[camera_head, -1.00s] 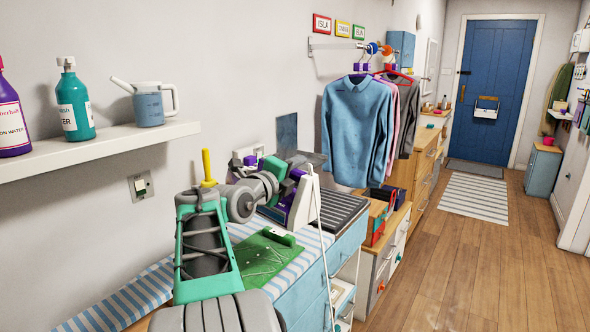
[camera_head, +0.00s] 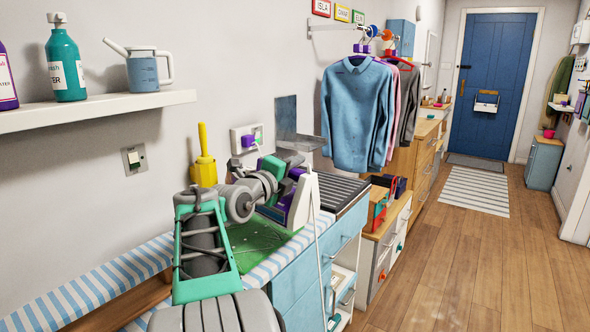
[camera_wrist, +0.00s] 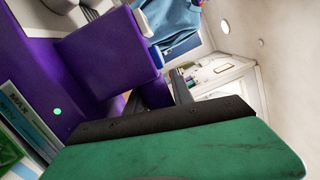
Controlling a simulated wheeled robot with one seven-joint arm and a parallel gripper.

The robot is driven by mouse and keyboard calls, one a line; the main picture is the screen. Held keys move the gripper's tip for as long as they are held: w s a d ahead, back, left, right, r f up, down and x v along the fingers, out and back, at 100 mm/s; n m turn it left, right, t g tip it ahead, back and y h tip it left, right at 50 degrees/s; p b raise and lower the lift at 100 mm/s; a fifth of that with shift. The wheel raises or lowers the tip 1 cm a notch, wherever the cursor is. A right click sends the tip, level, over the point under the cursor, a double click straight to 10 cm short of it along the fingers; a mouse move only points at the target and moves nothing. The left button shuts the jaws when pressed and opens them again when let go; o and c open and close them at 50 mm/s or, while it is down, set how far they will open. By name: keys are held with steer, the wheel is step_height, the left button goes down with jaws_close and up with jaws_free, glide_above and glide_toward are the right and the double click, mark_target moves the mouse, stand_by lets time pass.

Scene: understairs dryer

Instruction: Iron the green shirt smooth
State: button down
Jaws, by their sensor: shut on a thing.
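The green shirt (camera_head: 258,240) lies flat on the blue-and-white striped ironing surface (camera_head: 262,270), with pale crease lines on it. My arm hides part of it. My gripper (camera_head: 283,172) is shut on the purple-and-white iron (camera_head: 303,203), at the shirt's far right edge. The iron's purple body also fills the upper left of the wrist view (camera_wrist: 90,65), beyond the green part of my gripper. I cannot tell whether the iron touches the shirt. A thin white cord hangs from it.
A dark ribbed rest (camera_head: 338,193) lies just beyond the iron, on the blue drawer unit (camera_head: 315,270). Shirts (camera_head: 357,110) hang further back. The wooden floor (camera_head: 450,270) at right is clear.

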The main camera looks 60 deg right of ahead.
steer(key=shift+a+r+b, duration=0.1)
steer(key=shift+r+b, duration=0.05)
steer(key=shift+b, duration=0.15)
steer(key=shift+f+n+b, duration=0.3)
steer(key=shift+n+b, duration=0.1)
steer(key=shift+b, duration=0.05)
step_height(320, 180, down, 7)
steer(key=b, duration=0.8)
steer(key=shift+b, duration=0.4)
steer(key=shift+f+b, duration=0.75)
steer(key=shift+b, duration=0.4)
steer(key=shift+w, duration=0.1)
steer(key=shift+w+d+p, duration=0.15)
steer(key=shift+w+p, duration=0.05)
steer(key=shift+w, duration=1.05)
steer(key=shift+w+d+p, duration=0.15)
steer(key=shift+w+p, duration=0.05)
steer(key=shift+w, duration=1)
steer(key=shift+w+d+p, duration=0.2)
steer(key=shift+w+p, duration=0.3)
steer(key=shift+w, duration=0.85)
